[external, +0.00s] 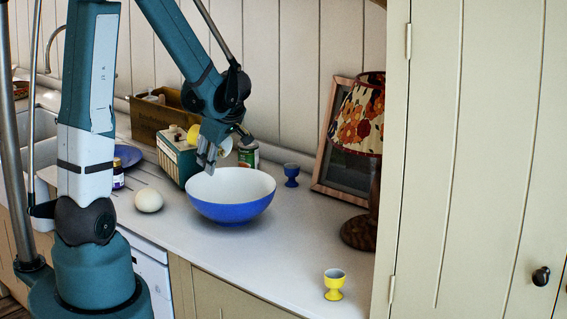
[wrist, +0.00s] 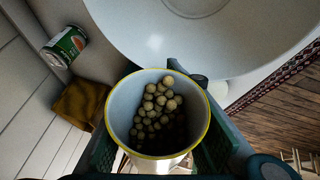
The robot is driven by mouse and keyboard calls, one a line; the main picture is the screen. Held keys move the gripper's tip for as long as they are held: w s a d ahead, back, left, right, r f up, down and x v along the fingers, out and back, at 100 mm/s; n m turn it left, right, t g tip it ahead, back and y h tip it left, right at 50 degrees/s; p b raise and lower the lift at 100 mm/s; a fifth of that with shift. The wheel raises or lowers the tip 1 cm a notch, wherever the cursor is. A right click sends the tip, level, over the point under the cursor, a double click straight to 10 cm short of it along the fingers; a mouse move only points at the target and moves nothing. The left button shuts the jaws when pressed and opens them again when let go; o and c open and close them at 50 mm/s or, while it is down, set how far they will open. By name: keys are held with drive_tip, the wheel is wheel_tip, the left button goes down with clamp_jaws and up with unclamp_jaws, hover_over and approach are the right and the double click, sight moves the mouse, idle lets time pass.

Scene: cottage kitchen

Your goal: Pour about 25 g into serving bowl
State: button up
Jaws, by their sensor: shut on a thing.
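The serving bowl (external: 230,213), blue outside and white inside, stands on the counter; its visible inside looks empty. In the wrist view its white inside (wrist: 160,42) fills the top. My gripper (external: 207,156) is above the bowl's back left rim. In the wrist view my gripper (wrist: 158,150) has a finger on each side of a pale cup with a yellow rim (wrist: 199,128) and is shut on it. Several round beige pieces (wrist: 153,108) lie in the cup, heaped towards the bowl side. In the external view my gripper partly hides the cup.
A green tin (external: 248,154) and a blue egg cup (external: 291,174) stand behind the bowl. A lamp (external: 362,115) and yellow egg cup (external: 334,284) are right. The front right counter is mostly clear.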

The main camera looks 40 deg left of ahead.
drive_tip(key=shift+a+f+y+b, duration=0.1)
drive_tip(key=shift+a+y+b, duration=0.05)
drive_tip(key=shift+y+b, duration=0.75)
idle(1.3)
drive_tip(key=shift+d+f+h+p, duration=0.15)
drive_tip(key=shift+d+h+p, duration=0.05)
drive_tip(key=shift+h+p, duration=0.6)
drive_tip(key=shift+d+f+h+p, duration=0.15)
drive_tip(key=shift+d+h+p, duration=0.05)
drive_tip(key=shift+h+p, duration=0.55)
drive_tip(key=shift+r+h, duration=0.15)
drive_tip(key=shift+h, duration=0.2)
drive_tip(key=shift+a+r+n+h+p, duration=0.1)
drive_tip(key=shift+r+n+h+p, duration=0.3)
drive_tip(key=shift+h+p, duration=0.95)
drive_tip(key=shift+r+p, duration=0.15)
drive_tip(key=shift+p, duration=0.15)
